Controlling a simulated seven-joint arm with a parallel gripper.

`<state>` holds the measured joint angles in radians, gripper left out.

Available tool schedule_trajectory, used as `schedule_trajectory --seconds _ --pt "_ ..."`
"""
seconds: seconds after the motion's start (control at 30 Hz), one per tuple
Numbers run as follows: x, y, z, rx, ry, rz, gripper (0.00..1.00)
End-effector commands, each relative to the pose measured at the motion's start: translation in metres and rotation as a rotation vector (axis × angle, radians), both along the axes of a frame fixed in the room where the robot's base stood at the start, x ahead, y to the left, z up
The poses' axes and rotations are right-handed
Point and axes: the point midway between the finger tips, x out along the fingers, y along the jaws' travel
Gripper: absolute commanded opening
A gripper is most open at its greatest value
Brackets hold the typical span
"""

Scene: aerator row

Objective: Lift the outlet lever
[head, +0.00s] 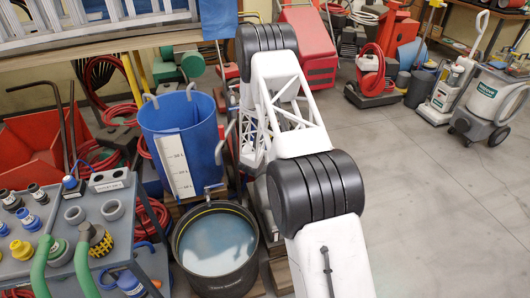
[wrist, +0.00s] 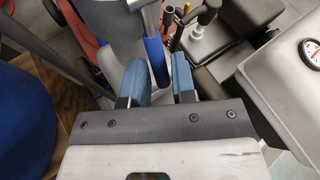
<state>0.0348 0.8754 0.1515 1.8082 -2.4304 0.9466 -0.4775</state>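In the wrist view my gripper (wrist: 160,82) has its two blue fingers apart. A blue-sleeved handle (wrist: 156,58) on a grey metal shaft shows in the gap between the fingertips, nearer the left one; I see no clear grip on it. I cannot tell whether this handle is the outlet lever. In the head view a small tap with a lever (head: 213,187) sits low at the front of the blue tank (head: 165,125), above the black tub (head: 190,278). My gripper is hidden behind my white arm in the head view.
The black tub holds pale water. A grey cart (head: 70,235) with hose fittings stands at left. Red hoses and a red bin (head: 35,135) lie behind it. A vacuum machine (head: 485,105) stands at far right. The concrete floor (head: 440,200) at right is clear.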

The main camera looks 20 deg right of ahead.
Motion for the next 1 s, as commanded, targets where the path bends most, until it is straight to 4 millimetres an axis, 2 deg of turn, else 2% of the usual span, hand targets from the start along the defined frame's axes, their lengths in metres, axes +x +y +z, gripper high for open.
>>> schedule_trajectory --seconds 0.23,0.6,0.77,1.0 --pt "0.0105 -0.0071 -0.0044 0.0 -0.001 0.0 0.25" --pt "0.0117 -0.0082 -0.0055 0.0 0.0 0.001 0.25" --pt "0.0116 -0.0082 -0.0055 0.0 0.0 0.001 0.02" --pt "0.0115 -0.0082 -0.0055 0.0 0.0 0.001 0.0"
